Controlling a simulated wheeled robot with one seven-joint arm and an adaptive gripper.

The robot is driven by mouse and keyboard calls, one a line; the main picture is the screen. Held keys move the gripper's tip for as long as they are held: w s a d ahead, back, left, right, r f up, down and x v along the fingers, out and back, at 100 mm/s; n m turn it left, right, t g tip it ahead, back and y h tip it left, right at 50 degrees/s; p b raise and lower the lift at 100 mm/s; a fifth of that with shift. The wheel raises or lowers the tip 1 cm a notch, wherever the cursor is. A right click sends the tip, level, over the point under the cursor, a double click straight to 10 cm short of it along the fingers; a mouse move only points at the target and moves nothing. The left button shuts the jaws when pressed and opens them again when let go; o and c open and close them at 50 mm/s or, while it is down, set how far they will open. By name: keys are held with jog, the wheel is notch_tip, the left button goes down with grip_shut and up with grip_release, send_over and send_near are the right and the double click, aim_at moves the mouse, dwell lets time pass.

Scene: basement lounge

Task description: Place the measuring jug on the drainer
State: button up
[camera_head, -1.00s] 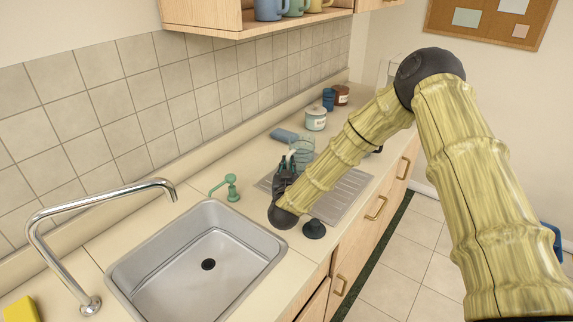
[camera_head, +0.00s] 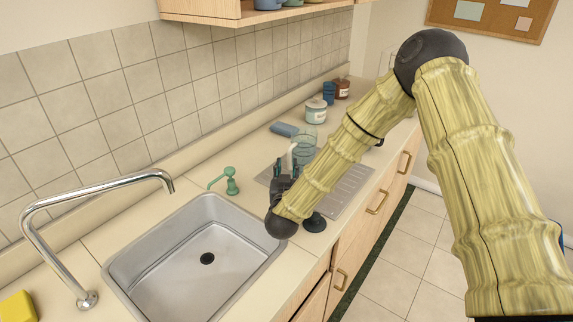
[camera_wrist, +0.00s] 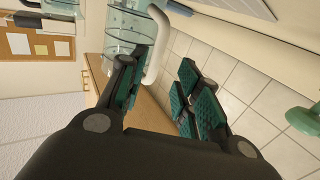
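The measuring jug (camera_head: 304,152) is clear bluish with a white handle. It stands on the counter side beyond my gripper, partly hidden by my arm; I cannot tell whether its base touches the drainer. In the wrist view the jug (camera_wrist: 122,32) is at the top, with its white handle between the lines of my fingers. My gripper (camera_wrist: 160,78) is open, its two dark fingers with green pads apart, close to the handle. In the head view my gripper (camera_head: 284,173) is low over the near end of the drainer. The ribbed metal drainer (camera_head: 346,188) is partly hidden by my arm.
The sink (camera_head: 195,262) with its tall tap (camera_head: 95,192) lies to the left. A green soap dispenser (camera_head: 230,182) stands behind it. A blue cloth (camera_head: 284,129), a white jar (camera_head: 316,111) and a brown jar (camera_head: 342,88) are farther back.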

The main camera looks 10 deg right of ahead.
jog(key=b+v, duration=0.1)
jog(key=v, duration=0.5)
jog(key=shift+s, duration=0.25)
jog(key=shift+r, duration=0.1)
